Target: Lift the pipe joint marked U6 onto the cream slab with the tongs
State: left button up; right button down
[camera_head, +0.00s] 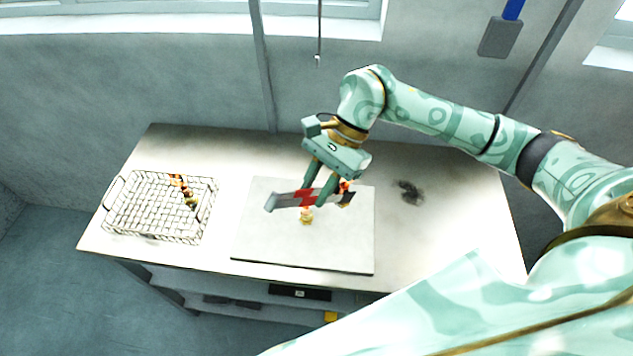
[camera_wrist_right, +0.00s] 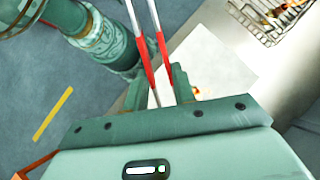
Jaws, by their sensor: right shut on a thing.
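My right gripper (camera_head: 315,192) is shut on the tongs (camera_head: 286,201), a grey metal pair with red grips, held over the cream slab (camera_head: 260,245). In the right wrist view the tongs (camera_wrist_right: 147,62) run up and away from between the fingers (camera_wrist_right: 158,85). One copper-coloured pipe joint (camera_head: 306,216) shows just below the tongs, over the slab; I cannot tell whether it touches them. Another copper-coloured piece (camera_head: 345,185) shows beside the fingers, partly hidden. No U6 mark is readable. My left gripper is out of view.
A wire mesh basket (camera_head: 128,221) at the table's left holds several copper and dark pipe joints (camera_head: 184,190). The table's right end is clear. A lower shelf holds a black box (camera_head: 300,292).

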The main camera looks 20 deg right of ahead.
notch_tip(320, 180, down, 8)
jog(key=b, duration=0.4)
jog(key=shift+f, duration=0.25)
jog(key=c, duration=1.5)
grip_release()
jog(key=shift+s, duration=0.1)
notch_tip(320, 180, up, 10)
jog(key=p, duration=0.5)
